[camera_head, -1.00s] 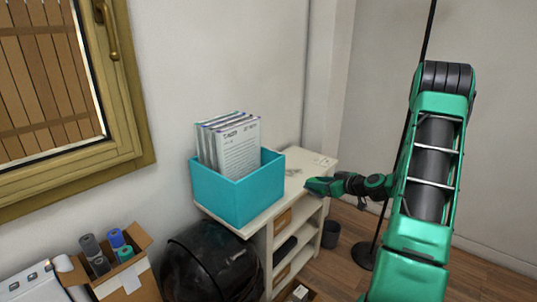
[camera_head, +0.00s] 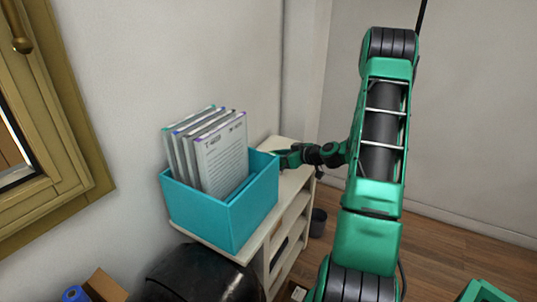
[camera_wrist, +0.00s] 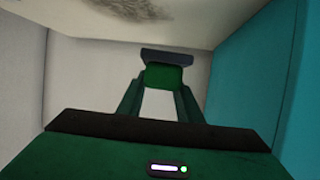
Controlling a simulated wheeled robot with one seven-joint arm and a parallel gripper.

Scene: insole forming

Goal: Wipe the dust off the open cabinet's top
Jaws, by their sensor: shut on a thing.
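The open cabinet (camera_head: 296,212) stands against the wall, with its pale top (camera_head: 292,180) partly hidden by a teal box and my gripper. My gripper (camera_head: 288,157) is over the far part of the top, just behind the box. In the wrist view, my gripper (camera_wrist: 165,85) is shut on a small block (camera_wrist: 166,57), green with a dark grey edge. A dark dust smudge (camera_wrist: 110,10) lies on the pale top at the upper edge of that view. I cannot tell whether the block touches the top.
The teal box (camera_head: 222,215) holding upright folders (camera_head: 220,160) stands on the near part of the top, close to my gripper; its side fills the wrist view's right (camera_wrist: 235,80). A black rounded object (camera_head: 200,275) and dark bin (camera_head: 318,222) stand beside the cabinet.

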